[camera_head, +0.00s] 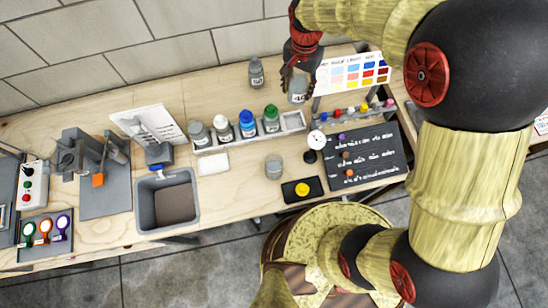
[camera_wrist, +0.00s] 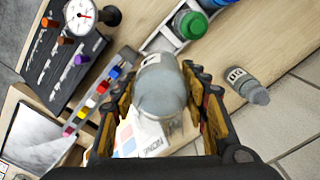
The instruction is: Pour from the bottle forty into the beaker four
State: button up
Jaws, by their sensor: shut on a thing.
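My gripper (camera_head: 299,68) is shut on a grey bottle (camera_head: 297,91) with a pale label, held above the back right of the bench. The label seems to show a number ending in 0, too small to read surely. In the wrist view the held bottle (camera_wrist: 160,88) sits between the fingers of my gripper (camera_wrist: 163,100). A grey beaker-like vessel (camera_head: 273,166) stands on the bench in front of the bottle rack, below and left of my gripper in the head view; no number on it is readable.
A rack (camera_head: 293,121) holds several bottles with grey, white, blue and green tops. Another grey bottle (camera_head: 256,72) stands behind it. A dial gauge (camera_head: 316,140), a black pad with a yellow disc (camera_head: 302,190) and a dark board (camera_head: 365,165) surround the vessel. A sink (camera_head: 146,206) lies left.

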aim_at(273, 162)
jog(key=k, duration=1.45)
